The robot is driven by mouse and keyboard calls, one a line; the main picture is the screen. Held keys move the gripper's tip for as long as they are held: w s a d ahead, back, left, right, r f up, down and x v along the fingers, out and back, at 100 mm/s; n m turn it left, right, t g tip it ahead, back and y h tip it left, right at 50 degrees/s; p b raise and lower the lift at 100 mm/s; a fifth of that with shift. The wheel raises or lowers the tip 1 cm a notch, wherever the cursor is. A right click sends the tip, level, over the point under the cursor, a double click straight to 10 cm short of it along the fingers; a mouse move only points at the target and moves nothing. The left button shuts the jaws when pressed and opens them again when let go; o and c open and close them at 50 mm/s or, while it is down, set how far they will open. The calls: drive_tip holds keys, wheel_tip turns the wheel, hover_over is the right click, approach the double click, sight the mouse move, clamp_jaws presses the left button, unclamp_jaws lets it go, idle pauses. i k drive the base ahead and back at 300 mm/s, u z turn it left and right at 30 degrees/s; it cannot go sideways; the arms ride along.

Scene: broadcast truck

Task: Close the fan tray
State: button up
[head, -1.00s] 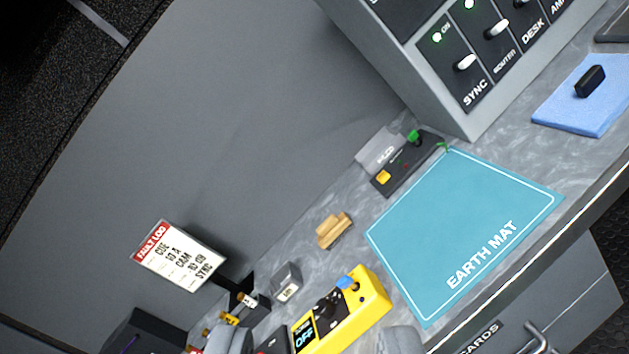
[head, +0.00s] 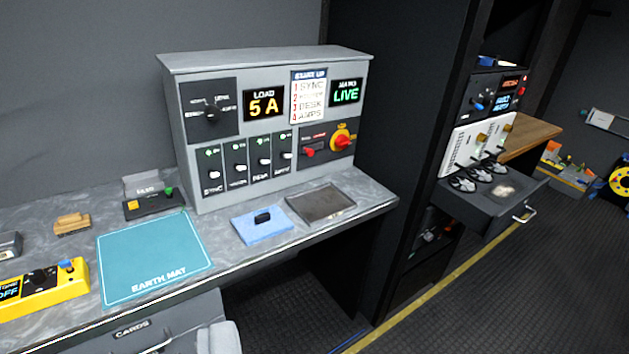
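The fan tray (head: 505,204) is a dark drawer in the black rack at the right. It stands pulled out, with several round fans and a pale patch showing inside. Its light bar handle (head: 522,213) is on the front. A grey rounded part at the bottom edge looks like one finger of my gripper (head: 218,338). It is far to the left of the tray and apart from it. The other finger does not show clearly, so I cannot tell the opening.
A grey bench (head: 370,206) holds a power panel (head: 275,125), a teal earth mat (head: 150,255), a blue cloth (head: 255,231) and a yellow meter (head: 60,292). A black rack side (head: 395,120) stands between bench and tray. Dark floor (head: 480,305) with a yellow line is clear before the rack.

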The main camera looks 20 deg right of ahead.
sight(486, 198)
drive_tip(key=z, duration=1.65)
drive_tip(key=k, duration=0.65)
drive_tip(key=z, duration=0.4)
drive_tip(key=i, duration=2.45)
drive_tip(key=u, duration=0.8)
